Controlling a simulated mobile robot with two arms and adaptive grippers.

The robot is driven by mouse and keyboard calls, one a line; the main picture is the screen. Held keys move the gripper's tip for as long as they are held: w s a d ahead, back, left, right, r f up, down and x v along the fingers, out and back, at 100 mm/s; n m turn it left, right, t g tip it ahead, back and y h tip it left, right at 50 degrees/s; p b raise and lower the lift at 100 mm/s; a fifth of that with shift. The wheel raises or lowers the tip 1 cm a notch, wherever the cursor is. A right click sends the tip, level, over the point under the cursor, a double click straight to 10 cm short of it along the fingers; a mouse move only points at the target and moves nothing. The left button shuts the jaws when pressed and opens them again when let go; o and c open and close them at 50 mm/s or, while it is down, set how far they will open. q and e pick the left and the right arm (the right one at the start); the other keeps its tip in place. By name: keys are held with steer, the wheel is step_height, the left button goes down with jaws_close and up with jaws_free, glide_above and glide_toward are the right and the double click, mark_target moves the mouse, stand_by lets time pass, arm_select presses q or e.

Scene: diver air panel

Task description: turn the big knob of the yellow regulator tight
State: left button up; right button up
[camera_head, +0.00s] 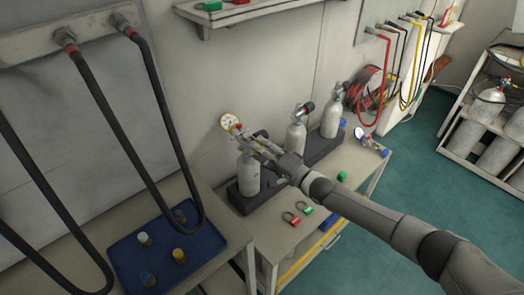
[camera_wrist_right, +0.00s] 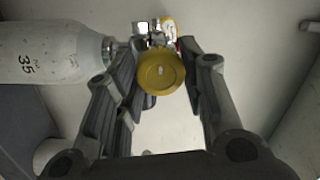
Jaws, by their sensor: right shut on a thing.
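The yellow regulator (camera_head: 230,122), with its round gauge, sits at the top of the left air cylinder (camera_head: 248,178). Its big yellow round knob (camera_wrist_right: 161,73) faces my right wrist camera. My right gripper (camera_head: 256,143) reaches in from the right at the cylinder's valve. In the right wrist view its fingers (camera_wrist_right: 163,70) stand on both sides of the knob and are shut on it. The cylinder (camera_wrist_right: 52,52) lies to the left in that view, marked 35. In the head view my gripper hides most of the regulator and the knob. My left gripper is not in view.
Two more cylinders (camera_head: 296,135) (camera_head: 331,117) stand in the dark rack to the right. Red and green padlocks (camera_head: 292,219) (camera_head: 304,207) and another regulator (camera_head: 370,142) lie on the bench. A blue tray (camera_head: 122,262) and black hoses (camera_head: 150,85) are at the left.

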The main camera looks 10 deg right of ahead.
steer(key=o, duration=1)
steer(key=v, duration=1.2)
steer(key=shift+f, duration=0.1)
